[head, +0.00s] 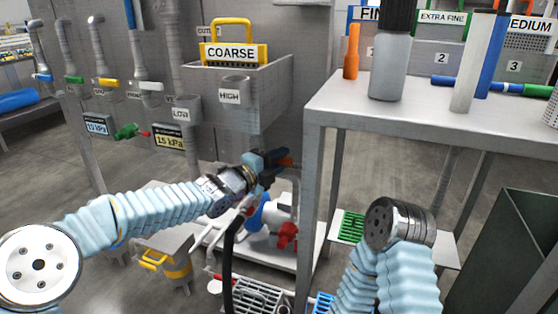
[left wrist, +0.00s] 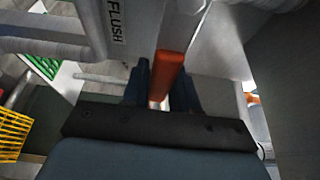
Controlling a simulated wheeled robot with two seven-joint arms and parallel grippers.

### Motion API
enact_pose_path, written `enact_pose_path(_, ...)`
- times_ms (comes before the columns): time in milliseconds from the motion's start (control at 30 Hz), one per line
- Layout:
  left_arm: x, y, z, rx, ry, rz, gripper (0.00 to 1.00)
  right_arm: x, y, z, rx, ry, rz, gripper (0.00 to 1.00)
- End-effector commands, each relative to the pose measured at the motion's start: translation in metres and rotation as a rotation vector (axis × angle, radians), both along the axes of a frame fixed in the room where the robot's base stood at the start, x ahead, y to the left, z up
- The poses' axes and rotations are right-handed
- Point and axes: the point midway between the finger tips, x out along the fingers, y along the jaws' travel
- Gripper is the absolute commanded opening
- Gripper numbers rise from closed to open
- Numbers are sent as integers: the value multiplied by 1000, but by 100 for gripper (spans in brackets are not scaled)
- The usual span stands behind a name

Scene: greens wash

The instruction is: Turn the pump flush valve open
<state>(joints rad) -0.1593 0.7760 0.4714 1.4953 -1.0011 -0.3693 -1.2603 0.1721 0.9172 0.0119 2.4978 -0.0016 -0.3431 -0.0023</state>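The flush valve's orange handle (left wrist: 168,72) points up between the two dark fingers of my left gripper (left wrist: 160,92) in the left wrist view. The fingers sit close against both sides of it and look shut on it. A FLUSH label (left wrist: 117,22) is on the grey part beside the handle. The pump (head: 275,215), with blue and red parts, is below. My right gripper is not in view.
A metal table (head: 340,97) with bottles and tubes stands to the right of my left gripper. The COARSE bin (head: 268,80) and wall panel are behind and above. A black hose (head: 229,265) hangs below my left wrist. A yellow-handled bin (head: 165,265) is on the floor.

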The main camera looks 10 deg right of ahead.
Motion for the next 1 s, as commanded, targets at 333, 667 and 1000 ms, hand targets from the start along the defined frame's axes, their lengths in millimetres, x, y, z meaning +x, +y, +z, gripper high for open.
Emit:
enact_pose_path(333,0,0,-1,0,1,0,0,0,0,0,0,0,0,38)
enact_pose_path(667,1,1,6,-79,54,2,0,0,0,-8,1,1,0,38)
enact_pose_path(1000,3,5,24,-285,193,1,0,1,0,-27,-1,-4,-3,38)
